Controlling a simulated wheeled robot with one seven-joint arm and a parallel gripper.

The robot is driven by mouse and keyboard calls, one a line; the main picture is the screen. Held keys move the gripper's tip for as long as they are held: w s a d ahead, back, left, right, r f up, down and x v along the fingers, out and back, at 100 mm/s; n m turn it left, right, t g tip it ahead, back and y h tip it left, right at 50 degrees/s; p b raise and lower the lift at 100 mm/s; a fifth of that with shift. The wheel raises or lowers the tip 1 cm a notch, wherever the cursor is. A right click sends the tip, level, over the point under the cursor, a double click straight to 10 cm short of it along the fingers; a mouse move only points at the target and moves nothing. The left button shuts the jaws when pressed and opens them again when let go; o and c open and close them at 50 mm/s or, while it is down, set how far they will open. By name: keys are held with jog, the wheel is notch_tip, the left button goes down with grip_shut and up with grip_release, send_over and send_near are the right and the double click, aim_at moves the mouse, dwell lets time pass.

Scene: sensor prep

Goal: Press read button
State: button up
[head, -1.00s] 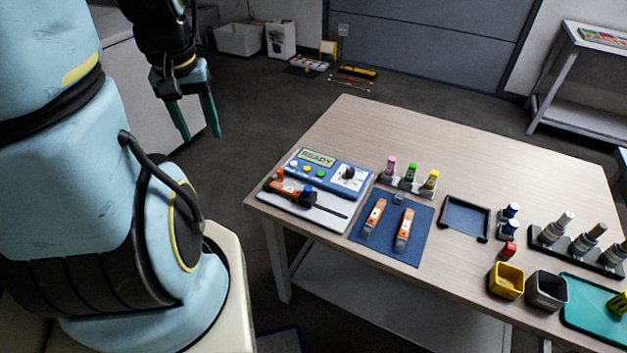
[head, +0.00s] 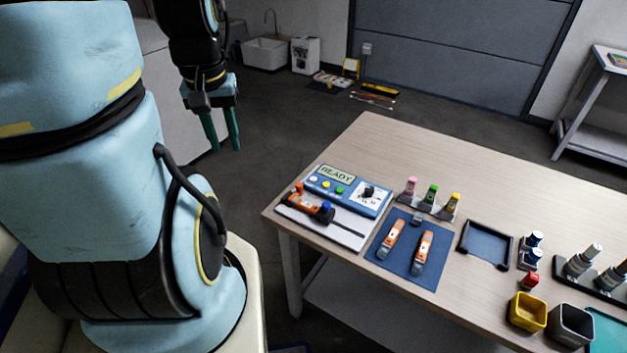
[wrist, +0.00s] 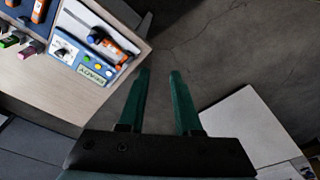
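The blue meter (head: 348,192) lies at the near left of the table, its display reading READY. It has white, yellow and green round buttons (head: 326,184) in a row and a black dial. I cannot read any button label. In the wrist view the meter (wrist: 87,68) is at upper left, its buttons facing me. My gripper (head: 225,150) hangs in the air left of the table, well apart from the meter. Its green fingers (wrist: 160,73) are apart with nothing between them.
An orange-and-black probe (head: 312,204) lies in front of the meter on a pale board. Orange tools lie on a blue mat (head: 405,275). Coloured bottles (head: 431,196), a dark tray (head: 486,245) and a yellow cup (head: 528,312) stand further right. Floor left of the table is clear.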

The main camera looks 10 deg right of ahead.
grip_shut()
dwell(1.4)
